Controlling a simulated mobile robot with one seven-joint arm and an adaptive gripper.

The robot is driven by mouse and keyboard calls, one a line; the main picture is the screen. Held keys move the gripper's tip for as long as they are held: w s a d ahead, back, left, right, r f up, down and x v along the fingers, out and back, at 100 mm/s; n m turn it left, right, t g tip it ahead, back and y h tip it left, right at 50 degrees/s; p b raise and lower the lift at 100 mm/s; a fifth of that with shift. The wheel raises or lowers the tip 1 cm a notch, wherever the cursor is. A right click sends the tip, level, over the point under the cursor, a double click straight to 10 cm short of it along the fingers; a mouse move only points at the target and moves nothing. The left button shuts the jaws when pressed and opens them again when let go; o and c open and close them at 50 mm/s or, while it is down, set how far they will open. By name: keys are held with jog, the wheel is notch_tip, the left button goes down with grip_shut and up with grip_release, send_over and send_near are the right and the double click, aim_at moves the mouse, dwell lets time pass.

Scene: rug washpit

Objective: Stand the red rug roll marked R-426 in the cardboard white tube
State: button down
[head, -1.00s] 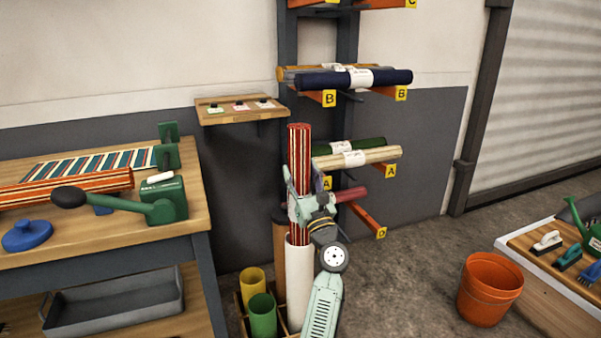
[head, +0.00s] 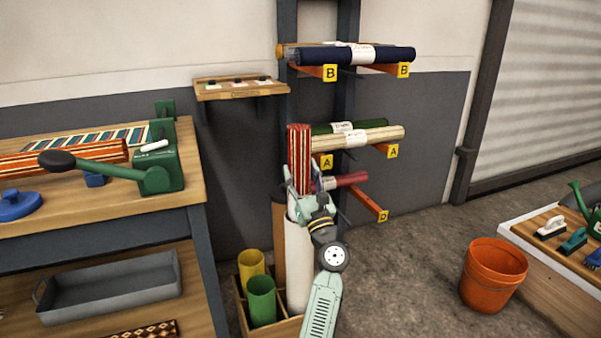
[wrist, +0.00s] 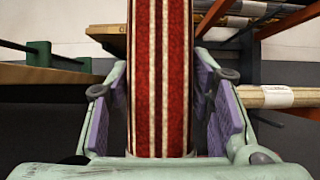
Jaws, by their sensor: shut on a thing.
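The red rug roll with cream stripes (head: 299,158) stands upright in my gripper (head: 304,190). In the wrist view, the striped roll (wrist: 160,75) runs up between the purple finger pads of my gripper (wrist: 162,115). My gripper is shut on the roll, just above the mouth of the white tube (head: 299,265). The roll is in line with the tube and its lower end is hidden, seemingly inside it. The tube stands upright in a wooden crate. The R-426 marking does not show.
A yellow tube (head: 251,262) and a green tube (head: 262,300) stand in the crate (head: 240,318). A rack behind holds several rolls, with a dark red roll (head: 346,180) close to my gripper. A workbench (head: 110,216) is left; an orange bucket (head: 493,274) is right.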

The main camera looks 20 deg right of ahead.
notch_tip(320, 180, down, 8)
jog(key=b, duration=0.6)
jog(key=shift+f, duration=0.15)
dwell(0.4)
jog(key=c, duration=1)
grip_release()
jog(key=o, duration=0.3)
jog(key=shift+f, duration=0.2)
jog(key=shift+s, duration=0.1)
